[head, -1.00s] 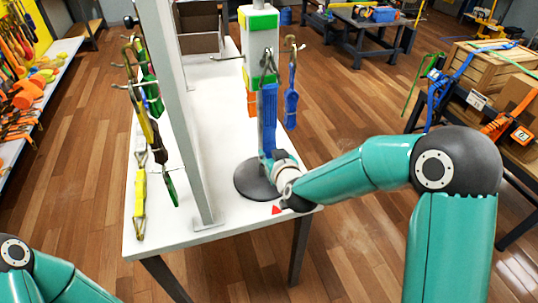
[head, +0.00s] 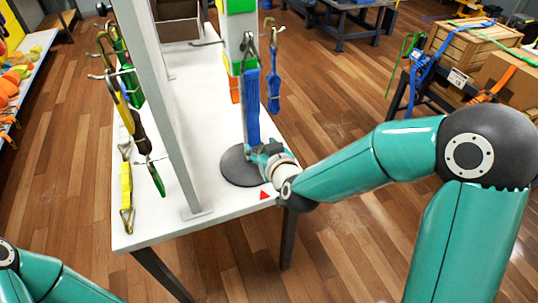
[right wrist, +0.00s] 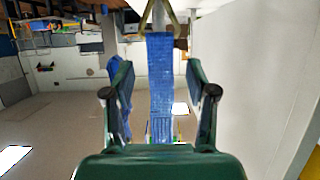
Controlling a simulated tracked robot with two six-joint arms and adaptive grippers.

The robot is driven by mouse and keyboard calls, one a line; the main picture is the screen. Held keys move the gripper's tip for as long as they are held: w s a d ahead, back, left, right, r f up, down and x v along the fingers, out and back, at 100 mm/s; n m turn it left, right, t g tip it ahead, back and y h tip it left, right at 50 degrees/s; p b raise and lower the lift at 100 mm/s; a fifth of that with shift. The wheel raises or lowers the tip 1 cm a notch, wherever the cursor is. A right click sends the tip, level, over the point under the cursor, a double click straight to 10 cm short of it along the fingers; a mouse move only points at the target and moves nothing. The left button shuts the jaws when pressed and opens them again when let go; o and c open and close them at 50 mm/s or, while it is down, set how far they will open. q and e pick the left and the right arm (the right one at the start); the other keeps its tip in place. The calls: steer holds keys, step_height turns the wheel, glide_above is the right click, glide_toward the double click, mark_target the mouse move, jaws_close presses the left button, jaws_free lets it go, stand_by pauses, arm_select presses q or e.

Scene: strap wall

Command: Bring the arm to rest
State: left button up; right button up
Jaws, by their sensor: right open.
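My right gripper (head: 264,150) is low beside the stand on the white table. In the right wrist view its two fingers (right wrist: 160,105) are apart. A blue strap (head: 252,105) hangs from a hook on the stand, just above the gripper in the head view. In the right wrist view the strap (right wrist: 160,75) shows between the fingers, with clear gaps on both sides. My right arm (head: 370,155) reaches in from the right, bent at a dark elbow. Only a part of my left arm (head: 45,278) shows at the bottom left; its gripper is out of view.
The stand's round grey base (head: 236,168) rests on the white table (head: 160,228). Another blue strap (head: 273,90) hangs behind it. A grey upright (head: 165,110) and a yellow strap (head: 126,190) are to the left. Wooden crates (head: 470,50) stand at the right; the floor between is clear.

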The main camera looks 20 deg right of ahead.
steer(key=v, duration=0.6)
steer(key=s+d+f+g, duration=0.1)
steer(key=s+f+g, duration=0.2)
steer(key=f, duration=0.9)
steer(key=s+d+f+g, duration=0.1)
steer(key=s+f+g, duration=0.25)
steer(key=f, duration=0.85)
steer(key=s+a+f+m+g+y, duration=0.1)
steer(key=s+a+f+g, duration=0.2)
steer(key=s, duration=0.4)
steer(key=s+a+f+m+g+y, duration=0.1)
steer(key=s+a+f+g+y, duration=0.1)
steer(key=s+f, duration=0.4)
steer(key=shift+s+a+f+m+g+y, duration=0.3)
steer(key=shift+s+a+g, duration=0.45)
steer(key=shift+a, duration=0.05)
